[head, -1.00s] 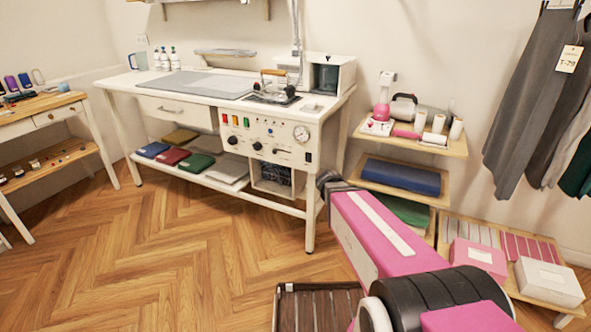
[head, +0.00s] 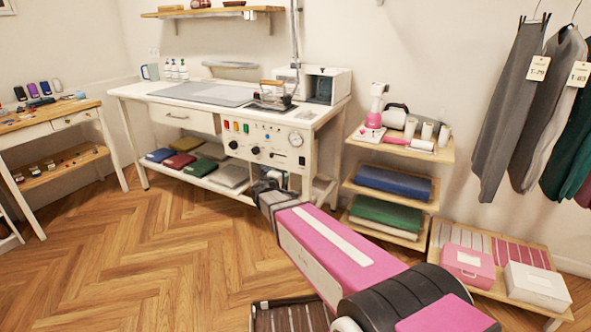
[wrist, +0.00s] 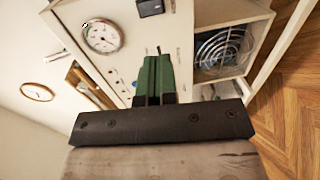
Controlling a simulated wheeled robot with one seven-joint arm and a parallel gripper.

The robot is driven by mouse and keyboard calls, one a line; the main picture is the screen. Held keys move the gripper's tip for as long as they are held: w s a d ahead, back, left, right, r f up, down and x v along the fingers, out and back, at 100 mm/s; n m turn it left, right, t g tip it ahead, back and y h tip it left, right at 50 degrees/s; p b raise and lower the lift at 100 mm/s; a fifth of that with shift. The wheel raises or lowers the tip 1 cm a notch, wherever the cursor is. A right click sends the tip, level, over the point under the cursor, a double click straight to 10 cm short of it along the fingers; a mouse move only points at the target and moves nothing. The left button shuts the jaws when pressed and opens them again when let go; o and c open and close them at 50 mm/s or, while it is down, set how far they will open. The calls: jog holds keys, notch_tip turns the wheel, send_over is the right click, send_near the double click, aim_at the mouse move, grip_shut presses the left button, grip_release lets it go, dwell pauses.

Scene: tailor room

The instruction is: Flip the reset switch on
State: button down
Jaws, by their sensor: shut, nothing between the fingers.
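The white control panel (head: 270,145) is on the front of the ironing table, with coloured buttons, dark knobs and a round gauge (head: 296,139). The gauge also shows in the wrist view (wrist: 102,36). A dark rocker switch (wrist: 150,7) is at the top edge of the wrist view, right of the gauge; I cannot read labels to tell which control is the reset switch. My gripper (wrist: 151,62) has green fingers, shut and empty, in front of the panel.
A fan grille (wrist: 222,50) sits in the opening beside the panel. An iron (head: 273,97) stands on the table top. A shelf rack (head: 400,205) with folded cloth stands to the right. The wood floor (head: 150,260) at left is clear.

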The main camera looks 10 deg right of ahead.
aim_at(301, 165)
jog(key=x, duration=1.4)
jog(key=shift+w+d+f, duration=0.1)
jog(key=shift+w+d, duration=0.05)
jog(key=shift+w, duration=0.05)
dwell(0.3)
jog(key=shift+s, duration=0.1)
jog(key=shift+s+a, duration=0.25)
jog(key=shift+a, duration=0.05)
jog(key=s+a+f, duration=0.1)
jog(key=s+a, duration=0.6)
jog(key=s, duration=0.3)
jog(key=shift+s+a+f, duration=0.3)
jog(key=shift+f, duration=0.05)
